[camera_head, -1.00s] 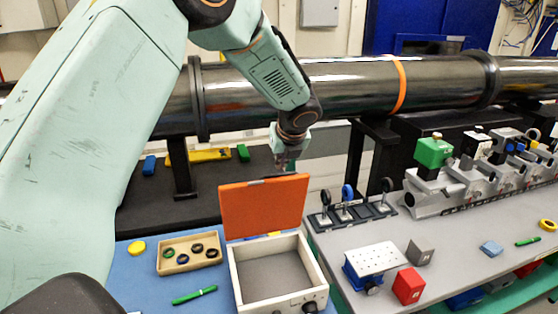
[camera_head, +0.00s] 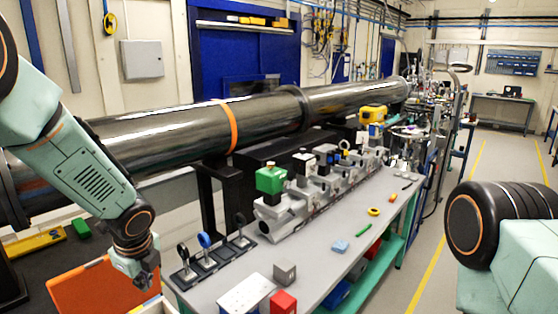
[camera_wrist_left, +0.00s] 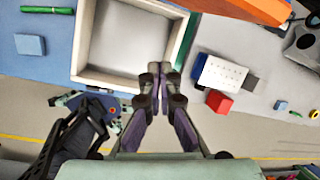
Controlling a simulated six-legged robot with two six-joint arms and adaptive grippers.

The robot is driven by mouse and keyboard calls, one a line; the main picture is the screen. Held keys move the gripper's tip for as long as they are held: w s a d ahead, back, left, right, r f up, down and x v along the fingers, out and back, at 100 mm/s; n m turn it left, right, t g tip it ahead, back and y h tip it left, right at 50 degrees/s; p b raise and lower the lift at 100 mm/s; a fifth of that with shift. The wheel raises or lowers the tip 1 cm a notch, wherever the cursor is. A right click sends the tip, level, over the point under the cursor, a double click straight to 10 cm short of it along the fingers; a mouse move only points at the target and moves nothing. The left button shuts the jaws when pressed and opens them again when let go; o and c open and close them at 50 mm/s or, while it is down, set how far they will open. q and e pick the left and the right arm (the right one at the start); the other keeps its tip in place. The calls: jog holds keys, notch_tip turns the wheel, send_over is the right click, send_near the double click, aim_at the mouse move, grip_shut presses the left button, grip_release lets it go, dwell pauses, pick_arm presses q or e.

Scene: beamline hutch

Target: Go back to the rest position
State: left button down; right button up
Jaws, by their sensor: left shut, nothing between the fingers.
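My left gripper (camera_head: 148,284) is in front of the orange lid (camera_head: 95,290) at the lower left of the head view. In the left wrist view my left gripper (camera_wrist_left: 160,75) has its fingers together with nothing between them. It is above the edge of the open, empty white box (camera_wrist_left: 130,40). A dark part of my right arm shows at the right of the head view, but its gripper is out of the picture.
A grey bench (camera_head: 330,262) carries a red block (camera_head: 283,302), a grey block (camera_head: 285,271), a green-topped device (camera_head: 270,180) and ring holders (camera_head: 205,258). A long dark pipe (camera_head: 160,135) runs behind. Open floor (camera_head: 455,165) lies at the right.

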pick_arm(q)
jog(key=s+d+f+n+g+h, duration=0.1)
jog(key=s+d+f+n+h, duration=0.1)
jog(key=s+d+f+n, duration=0.4)
jog(key=s+d+f+n+g+h, duration=0.1)
jog(key=s+d+f+n, duration=0.15)
jog(key=s+f, duration=0.7)
jog(key=s+a+f+n+g, duration=0.1)
jog(key=s+f+n, duration=0.2)
jog(key=s+n, duration=0.55)
jog(key=s+f+n, duration=0.3)
jog(key=s+n, duration=0.3)
jog(key=s, duration=0.6)
notch_tip(320, 180, down, 25)
jog(key=b, duration=2.5)
jog(key=shift+w+m+y, duration=0.3)
jog(key=shift+w+y, duration=0.05)
jog(key=shift+y, duration=0.05)
pick_arm(e)
notch_tip(320, 180, down, 25)
jog(key=shift+w+f, duration=0.15)
jog(key=shift+f, duration=0.05)
pick_arm(q)
jog(key=shift+s+a+r, duration=0.1)
jog(key=shift+a, duration=0.05)
pick_arm(e)
jog(key=shift+w, duration=0.1)
